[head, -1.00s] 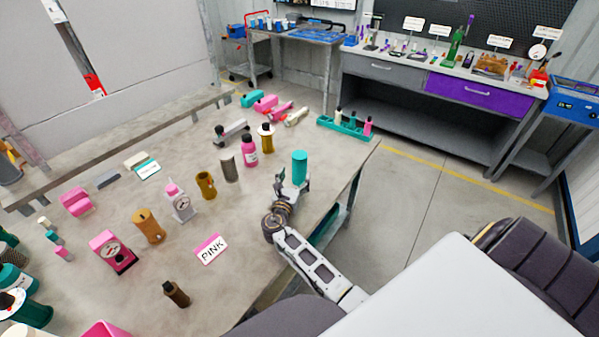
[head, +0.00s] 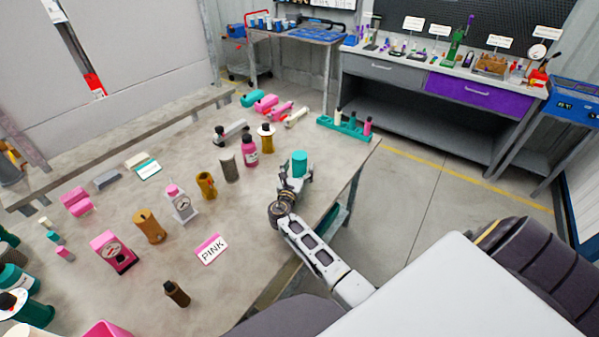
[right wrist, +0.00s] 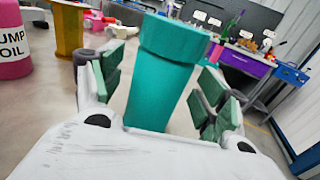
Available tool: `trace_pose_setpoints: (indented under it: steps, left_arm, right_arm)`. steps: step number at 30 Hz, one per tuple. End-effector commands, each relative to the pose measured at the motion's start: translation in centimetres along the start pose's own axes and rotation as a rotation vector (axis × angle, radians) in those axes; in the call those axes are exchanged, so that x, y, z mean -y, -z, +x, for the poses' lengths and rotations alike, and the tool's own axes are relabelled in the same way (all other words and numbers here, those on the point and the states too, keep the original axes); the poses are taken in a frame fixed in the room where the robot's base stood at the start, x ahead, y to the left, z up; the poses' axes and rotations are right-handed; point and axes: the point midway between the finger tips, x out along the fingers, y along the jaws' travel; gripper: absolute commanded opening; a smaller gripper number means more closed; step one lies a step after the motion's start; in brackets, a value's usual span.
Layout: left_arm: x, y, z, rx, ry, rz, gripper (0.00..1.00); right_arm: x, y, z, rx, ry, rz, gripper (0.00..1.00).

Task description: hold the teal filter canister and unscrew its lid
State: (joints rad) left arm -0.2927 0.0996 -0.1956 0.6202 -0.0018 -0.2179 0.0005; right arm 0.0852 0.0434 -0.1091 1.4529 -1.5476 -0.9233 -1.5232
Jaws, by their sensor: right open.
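The teal filter canister (head: 300,160) stands upright near the right edge of the workbench in the head view. In the right wrist view the canister body (right wrist: 160,92) fills the middle, with its wider teal lid (right wrist: 174,38) on top. My right gripper (head: 297,181) is at the canister and hides its lower part in the head view. In the right wrist view my right gripper (right wrist: 163,92) is open, with one green-padded finger on each side of the body and gaps showing. My left gripper is not in view.
A pink pump-oil bottle (head: 250,152) and a mustard-coloured part (head: 266,138) stand left of the canister. A teal rack (head: 345,126) with small bottles is behind it at the bench edge. The bench between has clear room.

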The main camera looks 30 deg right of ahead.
Motion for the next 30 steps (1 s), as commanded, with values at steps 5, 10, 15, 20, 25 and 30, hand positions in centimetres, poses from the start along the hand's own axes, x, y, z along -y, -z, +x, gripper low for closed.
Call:
trace_pose_setpoints:
  steps: [5, 10, 15, 20, 25, 30]
  left_arm:
    - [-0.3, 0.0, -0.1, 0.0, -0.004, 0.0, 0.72]
    - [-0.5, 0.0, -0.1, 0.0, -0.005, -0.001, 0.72]
    - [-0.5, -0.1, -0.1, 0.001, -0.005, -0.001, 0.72]
    - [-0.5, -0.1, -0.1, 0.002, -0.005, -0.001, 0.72]
    - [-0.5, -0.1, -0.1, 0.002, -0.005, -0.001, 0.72]
    - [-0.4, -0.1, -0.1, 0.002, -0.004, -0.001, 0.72]
  right_arm:
    - [0.0, 0.0, 1.4, 0.0, 0.001, -0.001, 0.74]
    - [0.0, 0.1, 1.6, -0.001, 0.0, 0.0, 0.74]
    - [0.0, 0.1, 1.6, 0.0, 0.0, 0.0, 0.74]
    - [0.0, 0.1, 1.6, 0.0, 0.0, 0.0, 0.74]
    - [0.0, 0.1, 1.6, 0.0, 0.0, 0.0, 0.56]
    - [0.0, 0.1, 1.6, -0.001, 0.0, 0.0, 0.34]
